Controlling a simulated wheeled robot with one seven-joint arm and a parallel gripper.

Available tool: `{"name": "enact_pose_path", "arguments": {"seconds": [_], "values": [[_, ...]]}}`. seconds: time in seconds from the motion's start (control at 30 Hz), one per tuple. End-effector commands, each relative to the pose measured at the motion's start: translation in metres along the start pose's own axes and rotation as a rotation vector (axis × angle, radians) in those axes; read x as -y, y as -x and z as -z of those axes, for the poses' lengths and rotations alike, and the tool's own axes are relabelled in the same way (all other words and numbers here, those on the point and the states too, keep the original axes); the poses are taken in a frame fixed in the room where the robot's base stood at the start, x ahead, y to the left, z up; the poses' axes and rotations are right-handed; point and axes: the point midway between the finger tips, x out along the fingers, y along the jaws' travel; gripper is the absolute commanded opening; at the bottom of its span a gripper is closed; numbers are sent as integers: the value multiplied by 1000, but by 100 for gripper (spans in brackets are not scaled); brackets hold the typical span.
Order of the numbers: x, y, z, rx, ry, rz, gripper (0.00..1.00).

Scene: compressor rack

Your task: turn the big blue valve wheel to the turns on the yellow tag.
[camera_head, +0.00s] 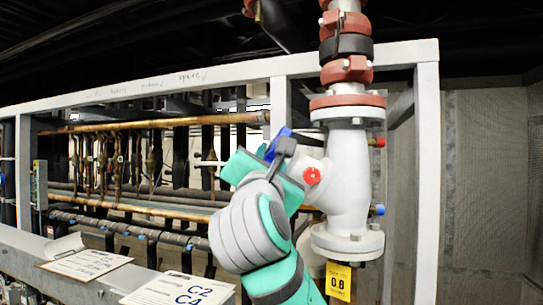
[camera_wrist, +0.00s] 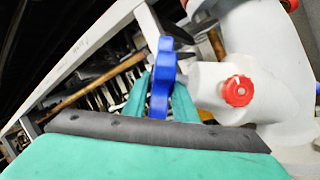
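The blue valve wheel (camera_head: 278,143) is seen edge-on at the left side of the white valve body (camera_head: 348,180), mostly hidden behind my gripper in the head view. In the wrist view the wheel (camera_wrist: 162,78) stands upright between my two green fingers. My gripper (camera_wrist: 163,95) has one finger on each side of the rim, and both appear to touch it. The yellow tag (camera_head: 339,281) hangs below the valve's lower flange.
A red knob (camera_head: 312,176) sits on the valve close to my gripper; it also shows in the wrist view (camera_wrist: 237,91). A grey frame post (camera_head: 427,180) stands right of the valve. Copper pipes (camera_head: 160,123) run behind. White cards marked C2 and C4 (camera_head: 180,291) lie on the front ledge.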

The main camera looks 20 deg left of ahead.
Motion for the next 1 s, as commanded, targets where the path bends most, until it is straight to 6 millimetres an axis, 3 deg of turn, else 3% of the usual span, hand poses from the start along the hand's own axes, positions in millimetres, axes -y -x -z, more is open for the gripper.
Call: {"name": "enact_pose_path", "arguments": {"seconds": [0.17,0.43,0.47,0.57,1.0], "values": [[2,-11,-1,2,1,2,25],[2,-12,-1,2,1,1,25],[1,-12,-1,2,1,1,23],[1,-12,-1,2,1,1,0],[1,-11,-3,-59,2,2,0]]}}
